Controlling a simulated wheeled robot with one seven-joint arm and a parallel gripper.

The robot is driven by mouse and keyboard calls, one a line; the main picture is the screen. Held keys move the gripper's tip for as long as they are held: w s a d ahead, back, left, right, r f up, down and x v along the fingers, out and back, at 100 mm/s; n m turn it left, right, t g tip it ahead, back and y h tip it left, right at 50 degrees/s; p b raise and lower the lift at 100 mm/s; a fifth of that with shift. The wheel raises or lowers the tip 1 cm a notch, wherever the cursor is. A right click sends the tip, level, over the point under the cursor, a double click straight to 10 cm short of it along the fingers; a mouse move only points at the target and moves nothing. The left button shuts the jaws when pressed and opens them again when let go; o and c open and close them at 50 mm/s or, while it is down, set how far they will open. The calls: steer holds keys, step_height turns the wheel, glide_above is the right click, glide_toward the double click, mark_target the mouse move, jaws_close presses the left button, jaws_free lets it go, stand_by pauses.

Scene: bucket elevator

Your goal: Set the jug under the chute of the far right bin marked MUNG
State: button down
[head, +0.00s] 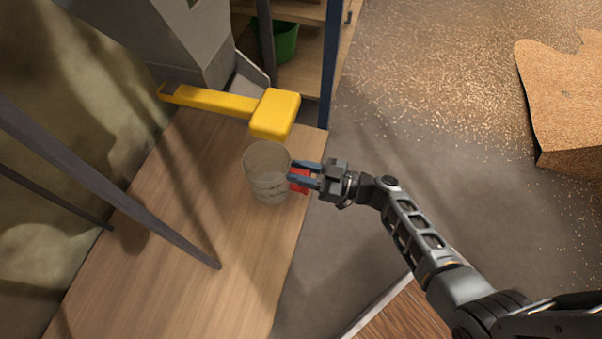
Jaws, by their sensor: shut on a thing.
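The jug (267,177) is a pale, open-topped vessel with a red handle (299,180) on its right side. It is upright at the wooden shelf; I cannot tell if it touches the boards. My gripper (302,173) is shut on the red handle from the right. A grey bin (165,40) stands at the upper left, with a grey chute (250,75) at its lower right. A yellow lever with a block end (274,113) sticks out below the bin, just above the jug in the picture. No MUNG label shows.
The wooden shelf (190,230) is clear left of and below the jug. A dark slanted post (110,190) crosses its left part, and a blue post (329,65) stands at its far corner. A green bucket (283,42) sits behind. Grain covers the floor at right.

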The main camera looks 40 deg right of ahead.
steer(key=shift+f, duration=0.3)
steer(key=c, duration=0.8)
jaws_free()
